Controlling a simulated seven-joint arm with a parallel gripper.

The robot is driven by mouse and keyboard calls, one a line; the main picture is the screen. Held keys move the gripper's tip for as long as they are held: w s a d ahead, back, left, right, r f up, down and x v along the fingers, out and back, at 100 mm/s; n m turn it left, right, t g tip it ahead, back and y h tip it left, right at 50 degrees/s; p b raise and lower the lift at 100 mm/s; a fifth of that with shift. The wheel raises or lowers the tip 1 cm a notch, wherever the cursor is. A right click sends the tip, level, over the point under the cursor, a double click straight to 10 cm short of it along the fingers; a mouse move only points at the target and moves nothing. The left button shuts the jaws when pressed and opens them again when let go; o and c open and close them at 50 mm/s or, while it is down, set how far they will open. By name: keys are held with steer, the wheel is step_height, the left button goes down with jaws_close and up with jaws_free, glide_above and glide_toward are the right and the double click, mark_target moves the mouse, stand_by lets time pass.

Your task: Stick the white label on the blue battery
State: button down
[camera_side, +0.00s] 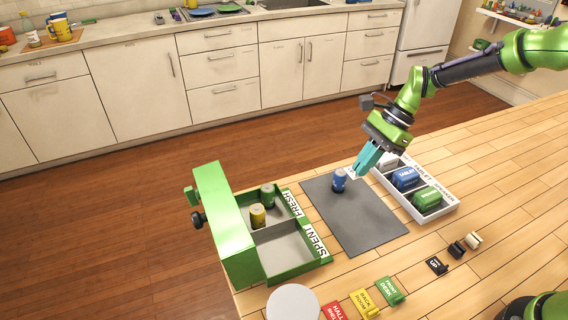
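The blue battery (339,180) stands upright on the dark grey mat (353,218), near its back edge. My gripper (354,174), with teal fingers, points down just to the right of the battery. A small white piece, which looks like the white label (351,174), shows at the fingertips, close to the battery. I cannot tell whether it touches the battery. The fingers look close together around the white piece.
A green box (225,225) with FRESH and SPENT compartments stands left of the mat; a green and a yellow battery (258,215) stand in it. A white tray (420,212) with label dispensers is at right. Colored tags (390,290) lie in front.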

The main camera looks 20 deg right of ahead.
steer(key=w+r, duration=0.4)
steer(key=r, duration=0.2)
steer(key=shift+w+r, duration=0.25)
steer(key=shift+w, duration=0.1)
steer(key=shift+f, duration=0.1)
step_height(320, 180, down, 9)
stand_by(0.5)
steer(key=shift+d+f, duration=0.1)
steer(key=shift+f, duration=0.5)
stand_by(1.2)
